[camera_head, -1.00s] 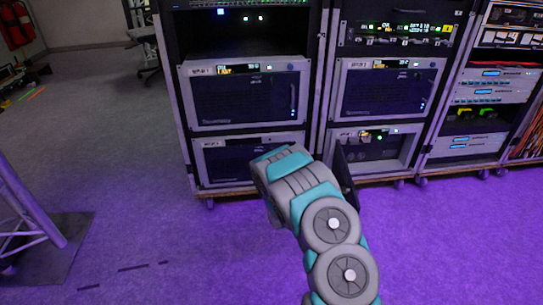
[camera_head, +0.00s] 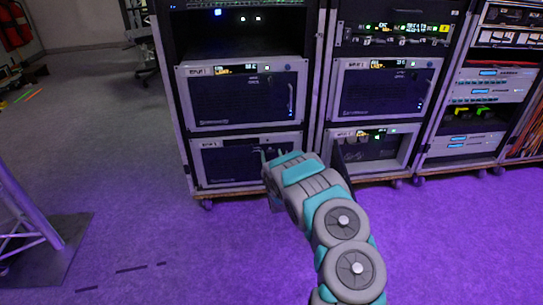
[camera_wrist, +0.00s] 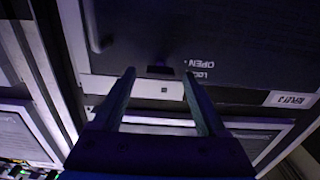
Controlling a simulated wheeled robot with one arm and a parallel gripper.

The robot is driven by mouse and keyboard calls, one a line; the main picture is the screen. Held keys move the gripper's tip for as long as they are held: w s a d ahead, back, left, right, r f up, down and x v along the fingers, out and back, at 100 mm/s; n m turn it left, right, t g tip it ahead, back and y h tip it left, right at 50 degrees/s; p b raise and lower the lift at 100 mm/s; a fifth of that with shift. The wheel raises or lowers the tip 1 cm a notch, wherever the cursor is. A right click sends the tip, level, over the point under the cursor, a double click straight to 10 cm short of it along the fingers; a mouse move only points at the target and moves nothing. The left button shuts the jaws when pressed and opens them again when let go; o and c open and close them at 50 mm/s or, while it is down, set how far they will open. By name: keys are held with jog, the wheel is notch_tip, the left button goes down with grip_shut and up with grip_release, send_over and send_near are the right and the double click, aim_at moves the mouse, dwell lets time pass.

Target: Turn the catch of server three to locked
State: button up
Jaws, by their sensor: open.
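The lower server in the left rack (camera_head: 235,167) has a dark front in a light frame. My arm covers its right side in the head view. The wrist view shows a server front upside down, with OPEN and LOCK lettering (camera_wrist: 205,69) and a tag (camera_wrist: 290,99) that seems to read SRV 3. A small dark catch (camera_wrist: 160,70) sits beside the lettering, with a pale strip below it. My gripper (camera_wrist: 158,74) is open, its two fingertips apart on either side of the catch in the picture. I cannot tell whether they touch it. The head view mostly hides the gripper.
Another server (camera_head: 247,93) sits above it. In the neighbouring rack, a lower server (camera_head: 372,147) seems open, with a dark panel (camera_head: 341,166) standing out close to my arm. A truss foot (camera_head: 40,248) stands at left. The purple-lit floor in front is clear.

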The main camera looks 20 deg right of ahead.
grip_shut()
dwell(0.7)
